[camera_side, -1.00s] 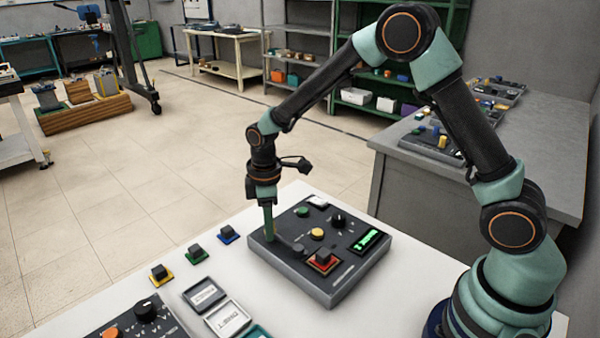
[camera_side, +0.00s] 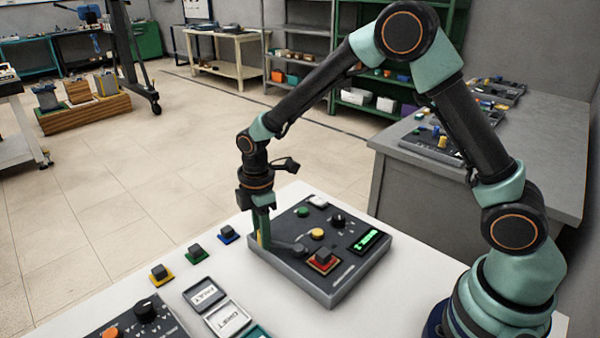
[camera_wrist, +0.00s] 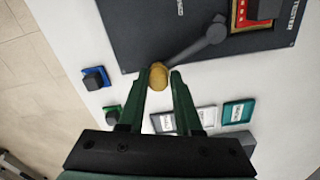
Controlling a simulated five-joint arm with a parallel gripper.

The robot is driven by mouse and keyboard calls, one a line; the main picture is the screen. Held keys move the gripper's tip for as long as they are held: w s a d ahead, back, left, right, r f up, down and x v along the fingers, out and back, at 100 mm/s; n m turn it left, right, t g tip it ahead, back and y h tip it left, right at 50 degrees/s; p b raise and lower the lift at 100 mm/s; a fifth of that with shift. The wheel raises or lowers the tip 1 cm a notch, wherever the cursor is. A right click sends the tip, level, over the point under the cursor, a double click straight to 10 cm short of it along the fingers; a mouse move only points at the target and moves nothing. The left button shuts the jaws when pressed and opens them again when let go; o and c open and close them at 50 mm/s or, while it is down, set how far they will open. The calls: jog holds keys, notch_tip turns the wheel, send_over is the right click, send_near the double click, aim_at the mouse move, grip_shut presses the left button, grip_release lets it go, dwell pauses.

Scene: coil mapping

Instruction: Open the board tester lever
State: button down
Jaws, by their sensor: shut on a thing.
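The board tester (camera_side: 340,288) is a dark grey box on the white table. Its lever (camera_side: 290,247) is a short grey arm from a round pivot, lying low across the tester's top towards its left edge. In the wrist view the lever (camera_wrist: 190,49) ends in a yellow knob (camera_wrist: 159,78). My gripper (camera_side: 262,240) points down at the tester's left corner. In the wrist view my gripper (camera_wrist: 160,80) has its green fingers on both sides of the yellow knob, shut on it. The fingers mostly hide the knob in the side view.
The tester carries a red-framed socket with a dark block (camera_side: 323,260), a yellow button (camera_side: 317,234), a dark knob (camera_side: 338,219) and a lit green display (camera_side: 369,240). Small dark blocks on coloured bases (camera_side: 195,252) and labelled trays (camera_side: 203,295) lie left of it.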

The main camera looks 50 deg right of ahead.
jog(key=shift+s+d, duration=0.1)
jog(key=shift+d, duration=0.05)
jog(key=c, duration=0.7)
grip_release()
jog(key=shift+r, duration=0.1)
jog(key=shift+r, duration=0.25)
notch_tip(320, 180, up, 11)
jog(key=shift+r, duration=0.2)
